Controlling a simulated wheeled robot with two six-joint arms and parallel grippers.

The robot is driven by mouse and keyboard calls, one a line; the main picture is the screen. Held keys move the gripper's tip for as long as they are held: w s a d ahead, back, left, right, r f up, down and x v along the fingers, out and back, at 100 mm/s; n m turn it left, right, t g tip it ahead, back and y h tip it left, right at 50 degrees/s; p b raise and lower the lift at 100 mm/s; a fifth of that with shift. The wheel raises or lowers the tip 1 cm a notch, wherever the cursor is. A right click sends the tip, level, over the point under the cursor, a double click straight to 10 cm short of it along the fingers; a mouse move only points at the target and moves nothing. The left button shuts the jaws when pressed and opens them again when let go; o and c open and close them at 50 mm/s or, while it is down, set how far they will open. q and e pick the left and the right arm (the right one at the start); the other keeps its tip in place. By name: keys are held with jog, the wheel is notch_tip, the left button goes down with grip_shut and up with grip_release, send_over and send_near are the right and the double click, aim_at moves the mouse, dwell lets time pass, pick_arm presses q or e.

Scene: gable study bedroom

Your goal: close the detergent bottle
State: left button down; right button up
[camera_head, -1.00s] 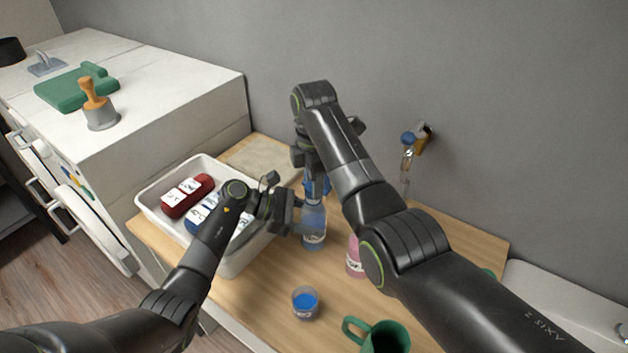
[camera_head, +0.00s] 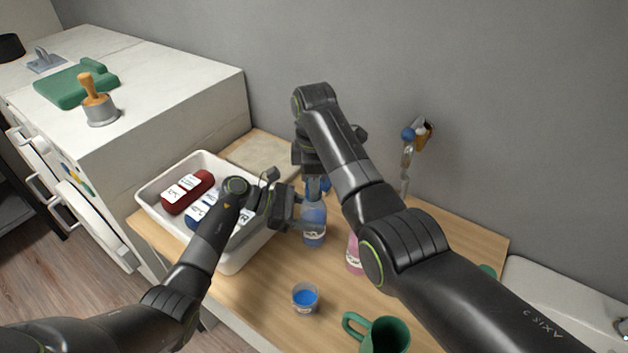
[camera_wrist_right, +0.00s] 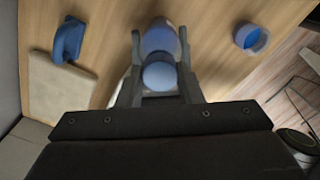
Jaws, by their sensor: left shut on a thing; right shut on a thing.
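The detergent bottle (camera_head: 313,228), clear with blue liquid, stands upright on the wooden top. My left gripper (camera_head: 308,222) is shut on its body from the left. My right gripper (camera_wrist_right: 160,75) points down over the bottle and is shut on a round blue cap (camera_wrist_right: 158,76). In the right wrist view the cap lies in line with the bottle (camera_wrist_right: 161,38), over its top. I cannot tell whether the cap is seated on the neck.
A white tray (camera_head: 232,264) with several labelled bottles stands left. A small cup of blue liquid (camera_head: 305,298), a green mug (camera_head: 388,338) and a pink bottle (camera_head: 354,255) stand nearby. A blue object (camera_wrist_right: 68,40) lies beside a beige mat (camera_wrist_right: 60,88). Front wood is partly clear.

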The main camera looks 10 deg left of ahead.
jog(key=m, duration=0.7)
jog(key=shift+m, duration=0.4)
jog(key=m, duration=0.7)
jog(key=shift+a+m, duration=0.1)
jog(key=shift+m, duration=0.3)
jog(key=m, duration=0.4)
jog(key=shift+m, duration=0.3)
jog(key=m, duration=0.7)
jog(key=shift+m, duration=0.3)
jog(key=m, duration=0.4)
jog(key=shift+a, duration=0.1)
jog(key=o, duration=1)
